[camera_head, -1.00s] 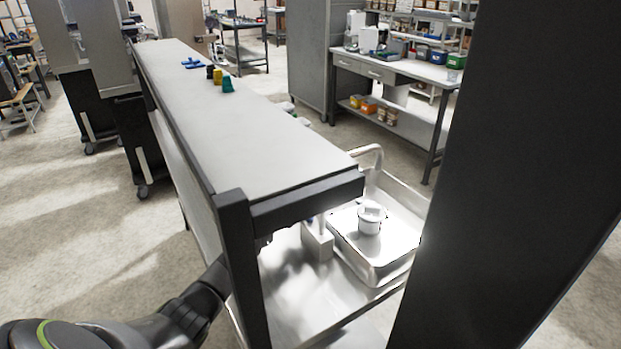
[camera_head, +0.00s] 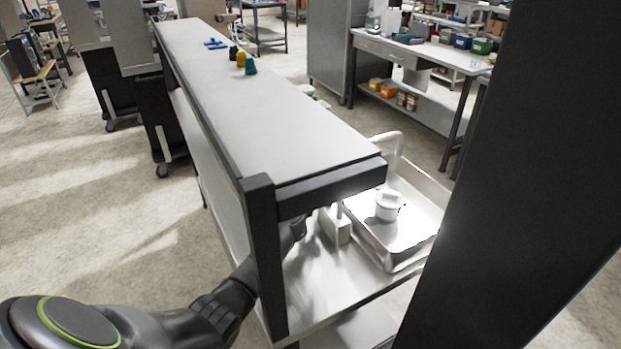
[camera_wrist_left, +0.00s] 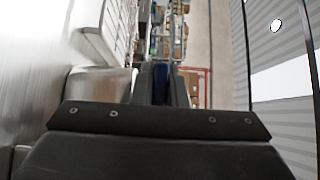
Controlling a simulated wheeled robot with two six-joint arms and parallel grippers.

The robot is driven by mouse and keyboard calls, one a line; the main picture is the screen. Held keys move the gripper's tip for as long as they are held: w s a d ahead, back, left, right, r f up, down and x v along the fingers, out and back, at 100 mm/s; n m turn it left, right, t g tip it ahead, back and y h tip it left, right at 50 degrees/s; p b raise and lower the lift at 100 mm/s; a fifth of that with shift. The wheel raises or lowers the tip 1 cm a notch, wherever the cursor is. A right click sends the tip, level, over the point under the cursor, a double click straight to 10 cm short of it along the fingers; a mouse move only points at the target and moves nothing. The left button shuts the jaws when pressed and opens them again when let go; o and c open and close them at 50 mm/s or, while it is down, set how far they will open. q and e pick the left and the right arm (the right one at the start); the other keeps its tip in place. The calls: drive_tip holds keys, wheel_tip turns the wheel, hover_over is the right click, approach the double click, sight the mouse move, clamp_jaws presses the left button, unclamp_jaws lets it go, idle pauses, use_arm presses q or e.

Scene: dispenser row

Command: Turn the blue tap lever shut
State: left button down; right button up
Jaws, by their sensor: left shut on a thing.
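My left arm reaches in from the left, behind the dark shelf post. My left gripper (camera_wrist_left: 161,85) shows in the left wrist view with its two dark fingers close together. A blue piece, which looks like the blue tap lever (camera_wrist_left: 160,80), sits between the fingers, and they are shut on it. In the head view the gripper end is mostly hidden under the shelf, beside the pale dispenser block (camera_head: 336,226). The lever cannot be made out in the head view, so its angle cannot be told. My right gripper is not in view.
A metal tray (camera_head: 405,262) with a white lidded pot (camera_head: 389,204) stands right of the block. The grey shelf top (camera_head: 255,120) and its dark front post (camera_head: 266,260) overhang the arm. Small coloured caps (camera_head: 250,67) stand far back on the top.

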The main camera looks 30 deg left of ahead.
use_arm(q)
drive_tip(key=shift+f, duration=0.1)
drive_tip(key=c, duration=1.7)
unclamp_jaws()
drive_tip(key=shift+s+d, duration=0.1)
drive_tip(key=shift+s, duration=0.4)
drive_tip(key=p+v, duration=0.2)
drive_tip(key=v, duration=0.4)
drive_tip(key=shift+s, duration=0.25)
